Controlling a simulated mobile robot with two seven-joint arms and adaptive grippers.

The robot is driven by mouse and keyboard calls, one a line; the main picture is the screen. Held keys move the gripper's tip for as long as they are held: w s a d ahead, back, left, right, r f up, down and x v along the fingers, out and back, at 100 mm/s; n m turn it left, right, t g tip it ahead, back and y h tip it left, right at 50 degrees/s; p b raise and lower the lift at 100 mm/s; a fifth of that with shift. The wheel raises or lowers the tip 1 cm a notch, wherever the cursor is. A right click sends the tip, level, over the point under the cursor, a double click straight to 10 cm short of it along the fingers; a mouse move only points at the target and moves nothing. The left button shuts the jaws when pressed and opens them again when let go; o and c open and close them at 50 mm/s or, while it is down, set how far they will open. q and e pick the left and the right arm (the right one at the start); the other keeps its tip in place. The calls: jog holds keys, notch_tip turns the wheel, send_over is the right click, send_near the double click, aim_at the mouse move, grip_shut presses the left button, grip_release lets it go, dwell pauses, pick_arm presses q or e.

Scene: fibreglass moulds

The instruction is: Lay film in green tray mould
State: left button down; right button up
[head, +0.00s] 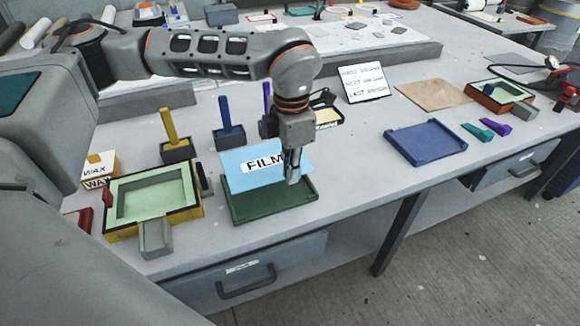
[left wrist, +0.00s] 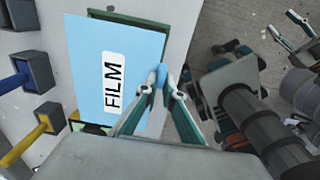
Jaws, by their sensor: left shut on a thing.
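The film (head: 240,176) is a light blue sheet with a white FILM label. In the head view it is tilted over the green tray mould (head: 262,212) and hides its back part. My left gripper (head: 292,176) is shut on the film's right edge. In the left wrist view the film (left wrist: 88,70) reaches from the left gripper (left wrist: 160,78) across the tray. Only a strip of green tray shows below it there. Whether the film touches the tray cannot be told.
A yellow mould (head: 115,220) with a pale green inside stands left of the green tray. A blue tray (head: 425,143) lies to the right. Brush pots with yellow (head: 177,150) and blue (head: 228,136) handles stand behind. Bench is clear between the green and blue trays.

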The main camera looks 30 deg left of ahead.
dwell(0.3)
pick_arm(q)
jog(key=shift+f, duration=0.3)
jog(key=shift+f+b, duration=1.2)
jog(key=shift+f, duration=1.9)
jog(key=shift+f, duration=0.2)
jog(key=shift+f, duration=0.15)
